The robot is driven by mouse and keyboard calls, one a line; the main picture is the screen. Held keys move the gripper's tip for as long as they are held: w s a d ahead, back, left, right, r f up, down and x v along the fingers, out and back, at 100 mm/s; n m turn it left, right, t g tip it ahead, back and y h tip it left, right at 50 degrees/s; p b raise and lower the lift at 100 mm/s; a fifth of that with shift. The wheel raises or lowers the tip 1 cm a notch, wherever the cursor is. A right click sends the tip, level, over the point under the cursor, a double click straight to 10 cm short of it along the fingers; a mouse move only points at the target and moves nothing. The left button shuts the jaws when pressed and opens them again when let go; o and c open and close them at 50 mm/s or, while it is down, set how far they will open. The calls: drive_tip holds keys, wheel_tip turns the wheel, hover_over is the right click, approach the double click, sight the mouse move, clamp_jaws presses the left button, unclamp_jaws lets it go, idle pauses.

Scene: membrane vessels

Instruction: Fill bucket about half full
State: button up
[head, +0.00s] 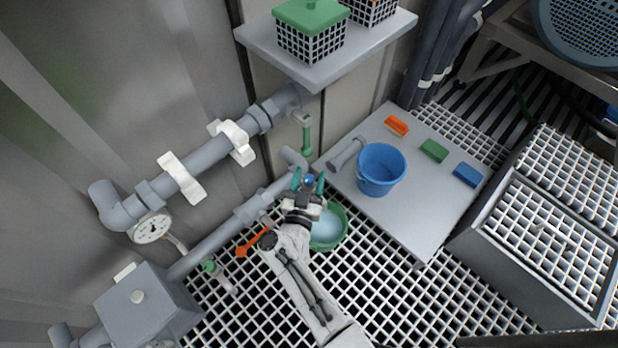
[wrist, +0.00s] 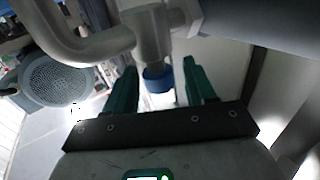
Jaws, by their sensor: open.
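A green bucket (head: 343,239) stands on the white grating below my forearm, partly hidden by it. A pale bluish surface, apparently water, shows inside it; how deep it is I cannot tell. A second bucket, blue (head: 381,170), stands on the grey platform and looks empty. My gripper (head: 309,182) is open at the pipe above the green bucket, its two teal fingers apart. A blue knob or nozzle tip (wrist: 157,78) on the pipe fitting sits between the fingers in the wrist view, with gaps on both sides. I see no stream of water.
Grey pipes with an orange lever (head: 255,243) and a pressure gauge (head: 152,228) run along the left wall. A shelf (head: 352,50) overhangs at the top. Orange, green and blue blocks lie on the platform (head: 420,205). A grated box (head: 545,235) stands at the right.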

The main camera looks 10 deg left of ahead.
drive_tip(key=s+p, duration=0.4)
drive_tip(key=s, duration=0.6)
drive_tip(key=shift+s+a, duration=0.4)
drive_tip(key=shift+a, duration=0.05)
